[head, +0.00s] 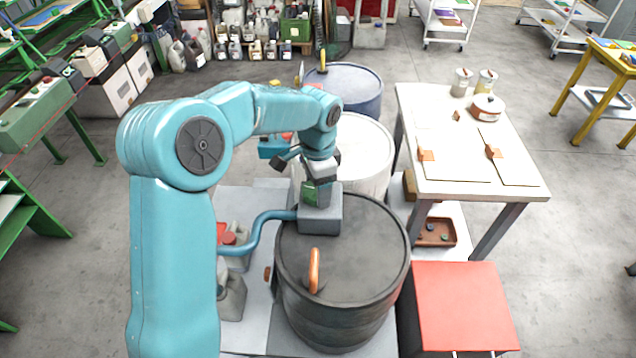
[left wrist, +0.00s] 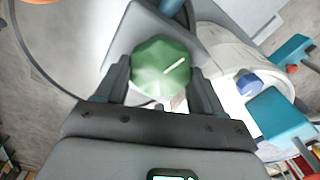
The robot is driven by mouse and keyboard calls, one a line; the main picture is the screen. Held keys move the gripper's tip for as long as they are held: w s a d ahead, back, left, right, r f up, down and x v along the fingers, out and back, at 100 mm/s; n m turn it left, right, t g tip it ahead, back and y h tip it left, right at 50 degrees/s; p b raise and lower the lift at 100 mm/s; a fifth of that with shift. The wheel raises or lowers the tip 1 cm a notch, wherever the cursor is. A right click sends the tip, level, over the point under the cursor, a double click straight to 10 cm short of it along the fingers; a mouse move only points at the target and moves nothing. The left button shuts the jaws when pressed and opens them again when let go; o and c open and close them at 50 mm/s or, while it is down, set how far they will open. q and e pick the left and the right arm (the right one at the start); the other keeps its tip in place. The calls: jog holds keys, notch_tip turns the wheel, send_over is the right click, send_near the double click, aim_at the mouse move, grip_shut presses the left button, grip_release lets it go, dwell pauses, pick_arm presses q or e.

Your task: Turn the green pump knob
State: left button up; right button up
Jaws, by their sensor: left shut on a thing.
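The green pump knob (left wrist: 162,68) is a faceted knob with a white line on its top. In the left wrist view it sits between the two fingers of my left gripper (left wrist: 163,88), which is shut on it. In the head view my left gripper (head: 320,178) reaches down over the grey pump box (head: 320,215), and only a bit of green shows there. The pump box stands on the lid of a dark drum (head: 345,265). A blue pipe (head: 262,225) runs from the box to the left. My right gripper is not in view.
A white drum (head: 360,150) and a blue drum (head: 350,85) stand behind. An orange handle (head: 314,270) rises from the dark drum's lid. A white table (head: 470,140) and a red-topped box (head: 465,305) are to the right. Jugs (head: 232,295) stand left of the drum.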

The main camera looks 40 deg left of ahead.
pick_arm(q)
jog(key=shift+r+m+p, duration=0.15)
jog(key=shift+m+p, duration=0.15)
jog(key=shift+m, duration=1.9)
jog(key=shift+a, duration=0.1)
jog(key=o, duration=1)
jog(key=shift+s, duration=0.15)
jog(key=shift+o, duration=0.2)
notch_tip(320, 180, up, 16)
jog(key=shift+r, duration=0.15)
